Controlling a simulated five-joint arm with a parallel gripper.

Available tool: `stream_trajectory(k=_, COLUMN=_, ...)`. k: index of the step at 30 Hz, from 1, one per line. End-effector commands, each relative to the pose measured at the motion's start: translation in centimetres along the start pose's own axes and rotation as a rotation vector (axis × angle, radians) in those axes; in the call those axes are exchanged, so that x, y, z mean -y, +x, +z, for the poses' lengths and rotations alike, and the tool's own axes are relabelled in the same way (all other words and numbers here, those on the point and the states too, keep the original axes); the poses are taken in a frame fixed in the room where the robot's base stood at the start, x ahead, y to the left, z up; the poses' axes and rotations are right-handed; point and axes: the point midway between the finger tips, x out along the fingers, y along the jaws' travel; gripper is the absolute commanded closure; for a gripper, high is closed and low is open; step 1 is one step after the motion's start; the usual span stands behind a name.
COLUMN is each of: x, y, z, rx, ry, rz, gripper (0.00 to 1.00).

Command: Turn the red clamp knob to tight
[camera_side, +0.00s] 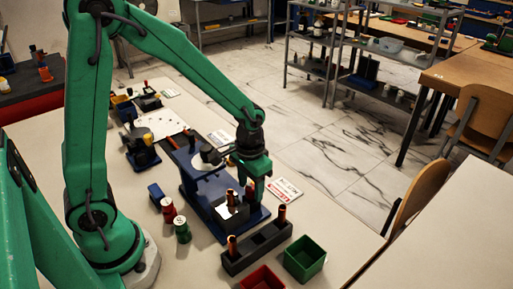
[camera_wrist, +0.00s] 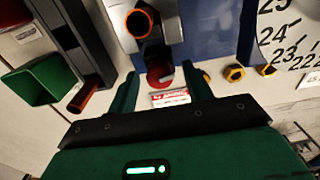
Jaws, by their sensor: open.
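The red clamp knob (camera_wrist: 160,76) is in the wrist view, at the front of the blue gauge rig (camera_wrist: 215,30). A lighter pointer or slot mark seems to show on its right side. My gripper (camera_wrist: 160,84) is open, with one green finger on each side of the knob. I cannot tell whether either finger touches it. A red and white label (camera_wrist: 170,97) shows just below the knob. A copper tube (camera_wrist: 142,22) sits in the rig's grey holder.
A dark rack (camera_side: 258,247) with copper tubes stands in front of the rig. A green bin (camera_side: 305,259) and a red bin (camera_side: 262,279) are nearby. Red (camera_side: 168,210) and green (camera_side: 182,231) spools stand left. Brass nuts (camera_wrist: 235,73) lie right in the wrist view.

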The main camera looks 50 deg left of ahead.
Motion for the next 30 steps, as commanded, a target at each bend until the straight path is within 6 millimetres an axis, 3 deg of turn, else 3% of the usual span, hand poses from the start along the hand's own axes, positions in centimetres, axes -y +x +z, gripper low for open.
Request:
stream_trajectory(k=1, x=0.00, y=-0.01, z=0.00, rx=0.000, ry=0.000, rz=0.000, gripper=0.52)
stream_trajectory(k=8, x=0.02, y=-0.02, z=0.00, rx=0.000, ry=0.000, rz=0.000, gripper=0.94)
stream_trajectory(k=30, x=0.18, y=-0.06, z=-0.02, rx=0.005, ry=0.164, rz=0.000, gripper=0.94)
